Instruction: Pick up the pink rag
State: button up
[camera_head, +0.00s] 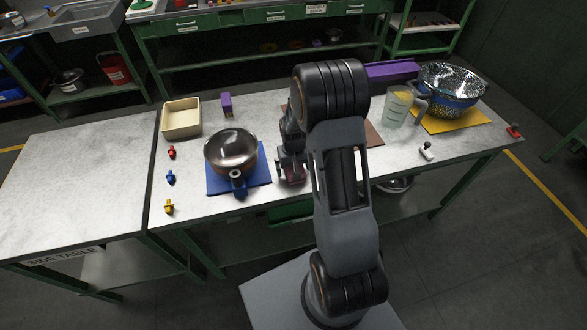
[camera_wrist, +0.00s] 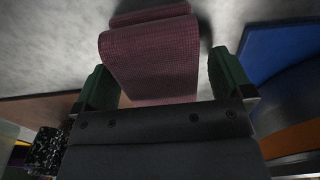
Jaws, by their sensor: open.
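The pink rag (camera_wrist: 150,52) is a folded, textured cloth at the top middle of the wrist view. In the head view only a small part of the rag (camera_head: 294,175) shows under my gripper, between the blue mat and the brown mat. My gripper (camera_wrist: 159,76) is open, with one green finger on each side of the rag in the wrist view. I cannot tell whether the fingers touch it. My gripper (camera_head: 291,162) is low over the table in the head view, and my arm hides part of the area.
A pot (camera_head: 231,150) stands on the blue mat (camera_head: 258,181) just left of my gripper. A brown mat (camera_head: 374,138) lies to the right. A clear jug (camera_head: 398,107) and a speckled colander (camera_head: 452,84) stand farther right. A beige bin (camera_head: 182,119) is at the left.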

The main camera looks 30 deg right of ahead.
jog(key=c, duration=1)
jog(key=shift+r, duration=0.1)
jog(key=shift+r, duration=0.5)
jog(key=r, duration=0.2)
jog(key=shift+s+d+r, duration=0.1)
jog(key=shift+s+r, duration=0.1)
jog(key=shift+r, duration=0.15)
jog(key=s+r, duration=0.2)
jog(key=s+d+r, duration=0.1)
jog(key=s+r, duration=0.1)
jog(key=r, duration=0.1)
jog(key=shift+s+d+r+b, duration=0.1)
jog(key=shift+s+b, duration=0.05)
jog(key=shift+b, duration=0.2)
jog(key=s+r, duration=0.1)
jog(key=s, duration=0.2)
jog(key=s+d+r, duration=0.1)
jog(key=s, duration=0.2)
jog(key=s+d+r, duration=0.1)
jog(key=s+r, duration=0.1)
jog(key=shift+s+d+b, duration=0.2)
jog(key=shift+s+b, duration=0.2)
